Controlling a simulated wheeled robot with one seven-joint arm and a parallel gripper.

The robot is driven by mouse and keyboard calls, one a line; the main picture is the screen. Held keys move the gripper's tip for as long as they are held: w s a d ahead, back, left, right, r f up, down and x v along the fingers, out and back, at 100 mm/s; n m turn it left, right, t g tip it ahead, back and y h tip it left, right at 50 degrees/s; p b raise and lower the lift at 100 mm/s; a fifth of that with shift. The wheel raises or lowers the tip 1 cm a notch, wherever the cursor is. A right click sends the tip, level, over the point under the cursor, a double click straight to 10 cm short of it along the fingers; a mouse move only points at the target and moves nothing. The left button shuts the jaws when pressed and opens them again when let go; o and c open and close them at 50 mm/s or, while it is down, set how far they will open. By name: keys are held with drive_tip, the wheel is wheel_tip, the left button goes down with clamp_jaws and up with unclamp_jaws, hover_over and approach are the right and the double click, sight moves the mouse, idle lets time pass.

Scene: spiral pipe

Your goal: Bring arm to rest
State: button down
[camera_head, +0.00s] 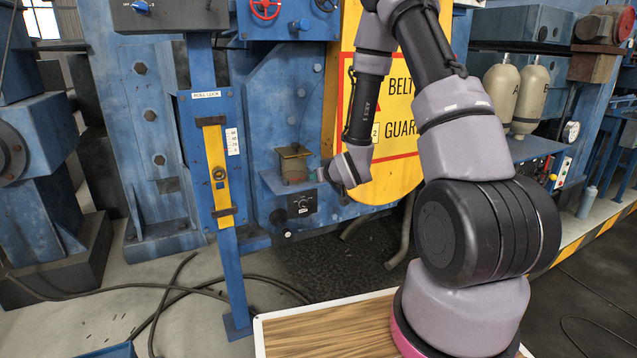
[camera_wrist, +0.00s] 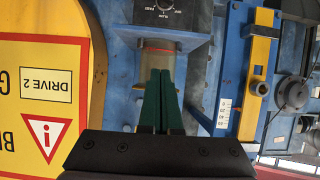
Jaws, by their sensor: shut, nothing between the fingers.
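My arm reaches up from its base, bends over in front of the yellow belt guard, and hangs down at the elbow.
A blue post with a yellow roll-lock lever (camera_head: 217,165) stands left of my gripper. A black dial box (camera_head: 302,203) sits below the bracket. The yellow guard (camera_head: 402,110) is behind my arm. Two beige bottles (camera_head: 500,92) stand right. Cables (camera_head: 150,288) lie on the floor.

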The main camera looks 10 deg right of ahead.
drive_tip(key=s+d+r+m+g+h, duration=0.15)
drive_tip(key=s+r, duration=0.25)
drive_tip(key=r, duration=0.5)
drive_tip(key=s+d+r+m+g+h, duration=0.1)
drive_tip(key=s+d+r+m, duration=0.2)
drive_tip(key=r, duration=0.7)
drive_tip(key=s+a+r+m+g+y, duration=0.1)
drive_tip(key=s+r, duration=0.4)
drive_tip(key=s, duration=0.7)
drive_tip(key=s+r+m+g+y, duration=0.1)
drive_tip(key=s+r, duration=0.5)
drive_tip(key=s, duration=0.7)
drive_tip(key=shift+a+r+g, duration=0.2)
drive_tip(key=shift+a+g, duration=0.2)
drive_tip(key=shift+g, duration=0.15)
drive_tip(key=c, duration=1.5)
unclamp_jaws()
drive_tip(key=shift+c, duration=0.2)
